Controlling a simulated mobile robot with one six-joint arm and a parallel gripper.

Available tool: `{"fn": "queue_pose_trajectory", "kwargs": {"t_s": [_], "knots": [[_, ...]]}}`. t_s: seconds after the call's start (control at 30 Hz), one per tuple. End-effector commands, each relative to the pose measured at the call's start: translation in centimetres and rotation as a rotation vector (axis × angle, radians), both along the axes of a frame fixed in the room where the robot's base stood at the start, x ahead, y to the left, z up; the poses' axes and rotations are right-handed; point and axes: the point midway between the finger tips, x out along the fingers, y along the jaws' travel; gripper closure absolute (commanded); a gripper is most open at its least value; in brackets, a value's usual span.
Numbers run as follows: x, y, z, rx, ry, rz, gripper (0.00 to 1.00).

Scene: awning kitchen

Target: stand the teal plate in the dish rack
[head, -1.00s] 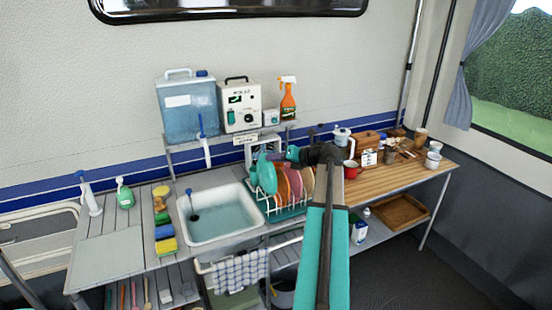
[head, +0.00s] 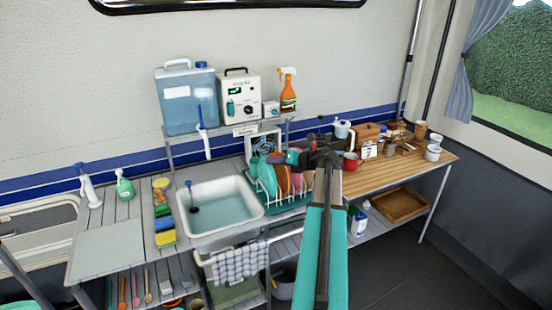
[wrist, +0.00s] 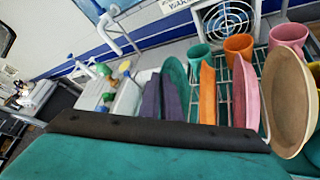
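The teal plate (head: 265,172) stands on edge at the left end of the dish rack (head: 285,208), left of the other plates. In the wrist view the teal plate (wrist: 176,70) shows just past my fingers, its lower part hidden. My gripper looks open and clear of the plate.
An orange plate (wrist: 207,92), a pink plate (wrist: 241,90) and a tan plate (wrist: 290,95) stand in the rack. Behind them are teal, orange (wrist: 239,47) and pink cups. The sink (head: 215,208) is left; a red mug (head: 350,161) is right.

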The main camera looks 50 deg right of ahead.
Motion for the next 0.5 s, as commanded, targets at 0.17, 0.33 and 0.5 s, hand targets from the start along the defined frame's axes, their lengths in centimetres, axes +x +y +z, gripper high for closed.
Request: {"fn": "queue_pose_trajectory", "kwargs": {"t_s": [0.17, 0.33, 0.5], "knots": [[0.0, 0.0, -0.9, 0.001, -0.001, -0.001, 1.0], [0.0, 0.0, -1.5, 0.0, -0.001, -0.001, 1.0], [0.0, 0.0, -1.8, 0.0, -0.001, -0.001, 1.0]]}}
